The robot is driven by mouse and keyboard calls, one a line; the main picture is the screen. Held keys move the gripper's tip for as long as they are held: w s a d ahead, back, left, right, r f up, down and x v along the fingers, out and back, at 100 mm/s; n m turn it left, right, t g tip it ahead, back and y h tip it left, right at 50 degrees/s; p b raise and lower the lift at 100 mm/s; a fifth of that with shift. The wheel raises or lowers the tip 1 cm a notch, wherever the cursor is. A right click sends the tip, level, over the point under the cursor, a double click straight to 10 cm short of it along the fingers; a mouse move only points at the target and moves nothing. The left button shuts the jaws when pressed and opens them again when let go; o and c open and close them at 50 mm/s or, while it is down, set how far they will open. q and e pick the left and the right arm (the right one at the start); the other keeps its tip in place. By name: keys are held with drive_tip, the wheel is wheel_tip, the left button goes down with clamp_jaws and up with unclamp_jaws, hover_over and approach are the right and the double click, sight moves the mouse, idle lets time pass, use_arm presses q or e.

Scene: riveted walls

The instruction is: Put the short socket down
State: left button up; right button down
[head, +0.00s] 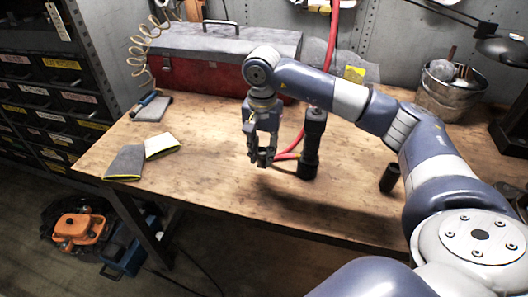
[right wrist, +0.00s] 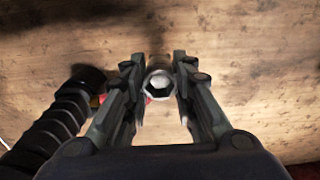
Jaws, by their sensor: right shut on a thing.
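My right gripper (head: 262,158) points down above the middle of the wooden workbench (head: 230,205). In the right wrist view my right gripper (right wrist: 160,88) is shut on the short socket (right wrist: 160,80), a small silvery piece with a dark six-sided opening facing the camera. The fingers lie on its left and right sides. In the head view the fingers largely hide the socket. A shadow falls on the bench below, and the gripper appears a little above the wood. My left gripper is not in view.
A black upright tool (head: 312,145) with a red hose (head: 289,156) stands just right of the gripper. A black cylinder (head: 390,178) stands farther right. A red toolbox (head: 190,75) and a metal bucket (head: 448,95) are behind. Cloths (head: 125,162) lie left. The front middle is clear.

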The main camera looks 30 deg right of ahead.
sight(264, 157)
drive_tip(key=shift+w+d+f, duration=0.2)
drive_tip(key=shift+w+d, duration=0.5)
drive_tip(key=shift+d, duration=0.05)
wheel_tip(264, 157, down, 3)
drive_tip(key=shift+r+p, duration=0.1)
drive_tip(key=shift+p, duration=0.6)
drive_tip(key=shift+f, duration=0.35)
drive_tip(key=c, duration=1.8)
unclamp_jaws()
drive_tip(key=shift+f, duration=0.1)
drive_tip(key=o, duration=0.5)
